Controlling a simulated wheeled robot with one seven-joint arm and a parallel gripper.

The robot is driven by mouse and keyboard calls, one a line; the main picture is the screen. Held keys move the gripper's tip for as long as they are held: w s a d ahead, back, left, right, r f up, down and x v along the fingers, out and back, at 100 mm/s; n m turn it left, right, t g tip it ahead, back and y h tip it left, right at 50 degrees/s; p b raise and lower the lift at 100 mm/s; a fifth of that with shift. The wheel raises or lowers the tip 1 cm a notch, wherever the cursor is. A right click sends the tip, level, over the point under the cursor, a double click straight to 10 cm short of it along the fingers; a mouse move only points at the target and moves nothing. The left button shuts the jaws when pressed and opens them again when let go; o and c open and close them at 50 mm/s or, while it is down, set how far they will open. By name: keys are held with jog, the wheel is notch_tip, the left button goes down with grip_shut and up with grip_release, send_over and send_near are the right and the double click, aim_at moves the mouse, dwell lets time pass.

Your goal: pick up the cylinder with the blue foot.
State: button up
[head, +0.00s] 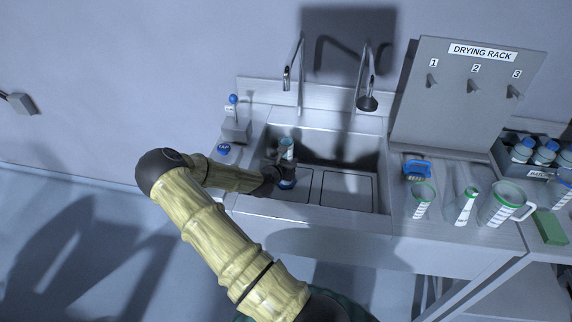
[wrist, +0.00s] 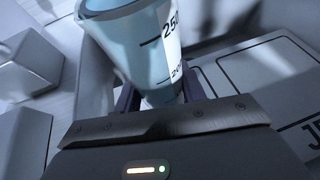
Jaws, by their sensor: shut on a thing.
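The cylinder with the blue foot (head: 287,150) stands or hangs over the left part of the sink, with its blue foot (head: 287,184) low in the basin. In the wrist view its clear body (wrist: 145,40) shows black graduation marks and the number 250, and looks empty. My gripper (head: 278,170) is shut on the cylinder's body, with dark fingers on both sides of it in the wrist view (wrist: 160,98). I cannot tell whether the foot touches the sink floor.
The sink (head: 345,148) has walls all round and panels on its floor. Two taps (head: 292,75) rise behind it. A drying rack board (head: 450,110) stands to the right. Green-marked vessels (head: 422,197), a blue-handled brush (head: 417,168) and a green sponge (head: 549,227) occupy the right counter.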

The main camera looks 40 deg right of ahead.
aim_at(286, 141)
notch_tip(286, 141, up, 10)
jog(key=shift+r+b, duration=0.1)
jog(key=shift+b, duration=0.55)
